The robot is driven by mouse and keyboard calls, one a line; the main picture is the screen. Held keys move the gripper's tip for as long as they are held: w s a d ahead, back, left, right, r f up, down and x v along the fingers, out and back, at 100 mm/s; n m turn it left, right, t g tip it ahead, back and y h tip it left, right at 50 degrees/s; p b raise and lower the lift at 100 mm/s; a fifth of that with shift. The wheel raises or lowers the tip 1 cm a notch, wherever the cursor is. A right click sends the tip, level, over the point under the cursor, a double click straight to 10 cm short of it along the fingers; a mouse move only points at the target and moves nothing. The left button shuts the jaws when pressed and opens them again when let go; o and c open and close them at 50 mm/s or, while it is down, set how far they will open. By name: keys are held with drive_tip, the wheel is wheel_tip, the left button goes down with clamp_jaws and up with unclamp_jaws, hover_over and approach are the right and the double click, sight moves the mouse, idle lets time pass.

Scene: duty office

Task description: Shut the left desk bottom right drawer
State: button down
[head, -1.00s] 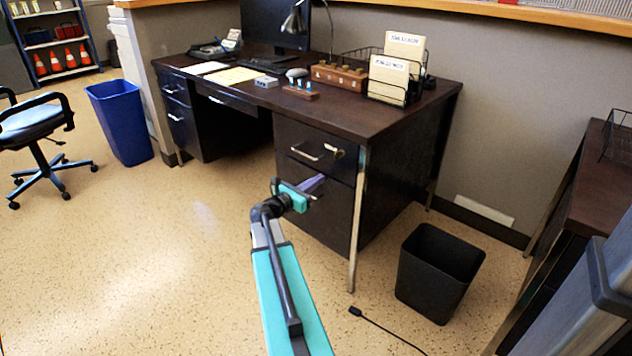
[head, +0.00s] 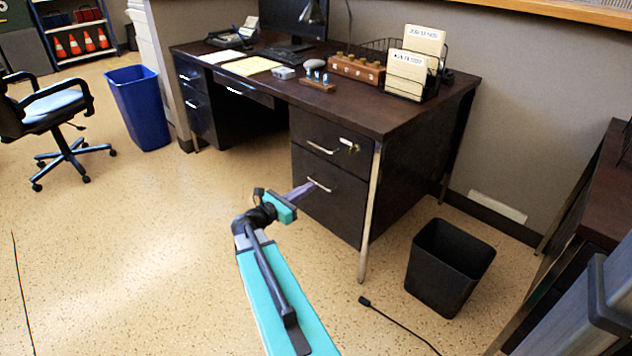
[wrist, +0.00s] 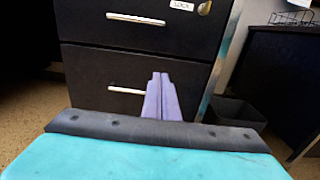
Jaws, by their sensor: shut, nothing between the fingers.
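The desk (head: 420,112) is dark with metal legs. Its bottom right drawer (head: 328,207) has a black front and a silver handle (head: 319,185). In the head view this front looks about level with the top drawer above it. In the wrist view the bottom drawer (wrist: 85,80) fills the middle, with its handle (wrist: 126,90) beside my fingers. My gripper (head: 308,187) is shut and empty, its purple fingers pointing at the drawer front near the handle. The fingers also show in the wrist view (wrist: 160,82). I cannot tell whether the tips touch the front.
A black waste bin (head: 449,267) stands right of the desk, with a black cable (head: 395,322) on the floor before it. A blue bin (head: 140,107) and an office chair (head: 50,120) stand at the left. The floor in front of the desk is clear.

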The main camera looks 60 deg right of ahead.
drive_tip(key=shift+w+a, duration=0.15)
drive_tip(key=shift+a, duration=0.8)
drive_tip(key=w+a+r+n+t+p, duration=0.2)
drive_tip(key=w+a+r+p, duration=0.15)
drive_tip(key=a+p, duration=0.3)
drive_tip(key=a+f+t+y+p, duration=0.1)
drive_tip(key=a+f+y+p, duration=0.3)
drive_tip(key=a+p, duration=0.45)
drive_tip(key=s+a+f+m+g+y+p, duration=0.1)
drive_tip(key=s+a+f+m+y+p, duration=0.3)
drive_tip(key=a, duration=0.8)
drive_tip(key=s+a+f+m+g+y+p, duration=0.2)
drive_tip(key=s+a+f+m+y+p, duration=0.2)
drive_tip(key=s+a+m, duration=0.4)
drive_tip(key=s+a+f+m+g+y+p, duration=0.2)
drive_tip(key=s+a+f+m+y+p, duration=0.2)
drive_tip(key=s+a, duration=0.6)
drive_tip(key=a+f+m+y, duration=0.1)
drive_tip(key=a+m, duration=0.1)
drive_tip(key=a, duration=0.4)
drive_tip(key=shift+s+a+f+y+p, duration=0.15)
drive_tip(key=shift+a+f+y+p, duration=0.15)
drive_tip(key=shift+a+f+y, duration=0.1)
